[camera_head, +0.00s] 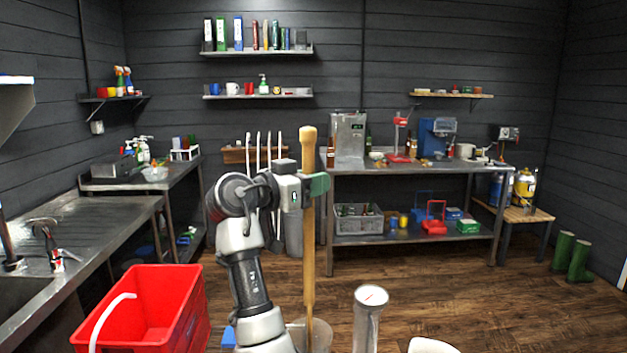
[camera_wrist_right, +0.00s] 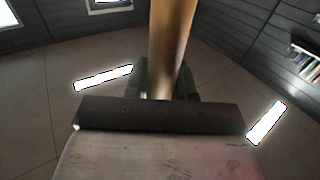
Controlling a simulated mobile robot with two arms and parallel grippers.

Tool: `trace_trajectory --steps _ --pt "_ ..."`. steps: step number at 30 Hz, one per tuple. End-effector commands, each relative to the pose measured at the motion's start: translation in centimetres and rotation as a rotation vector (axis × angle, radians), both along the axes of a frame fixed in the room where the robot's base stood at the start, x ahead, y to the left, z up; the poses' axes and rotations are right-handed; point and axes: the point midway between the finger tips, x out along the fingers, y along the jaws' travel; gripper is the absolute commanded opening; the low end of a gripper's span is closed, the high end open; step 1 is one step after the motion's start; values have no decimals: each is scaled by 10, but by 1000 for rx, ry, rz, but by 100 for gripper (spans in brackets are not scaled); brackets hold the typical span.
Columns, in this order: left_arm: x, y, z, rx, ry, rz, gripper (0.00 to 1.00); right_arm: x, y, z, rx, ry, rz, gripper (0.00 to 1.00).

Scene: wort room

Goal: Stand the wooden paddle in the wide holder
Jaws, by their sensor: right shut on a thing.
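The wooden paddle (camera_head: 309,240) is upright in the head view, its rounded knob end at the top. My right gripper (camera_head: 314,185) is shut on its upper shaft. The paddle's lower end runs down to a wide, see-through grey container (camera_head: 321,338) at the bottom edge, which looks like the wide holder. The lower end overlaps this container, but I cannot tell whether it rests on its bottom. In the right wrist view the shaft (camera_wrist_right: 171,45) rises between the dark jaws (camera_wrist_right: 165,80). My left gripper is not in view.
A narrow metal cylinder (camera_head: 368,320) stands just right of the wide container. A white object (camera_head: 432,346) is partly cut off at the bottom. A red crate (camera_head: 150,305) is at the left. A steel sink bench (camera_head: 75,235) lines the left; wooden floor (camera_head: 480,300) is clear at right.

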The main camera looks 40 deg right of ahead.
Motion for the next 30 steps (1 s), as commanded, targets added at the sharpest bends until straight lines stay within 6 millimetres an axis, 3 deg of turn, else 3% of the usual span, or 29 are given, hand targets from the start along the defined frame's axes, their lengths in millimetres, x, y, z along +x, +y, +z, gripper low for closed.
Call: trace_trajectory --steps 12,26,27,30 --pt "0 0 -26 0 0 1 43 0 0 -30 -1 -1 0 0" --pt "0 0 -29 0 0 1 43 0 0 -33 -1 -1 0 0" --pt "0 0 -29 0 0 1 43 0 0 -33 -1 -1 0 27" --pt "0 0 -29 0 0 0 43 0 0 -33 -1 -1 0 42"
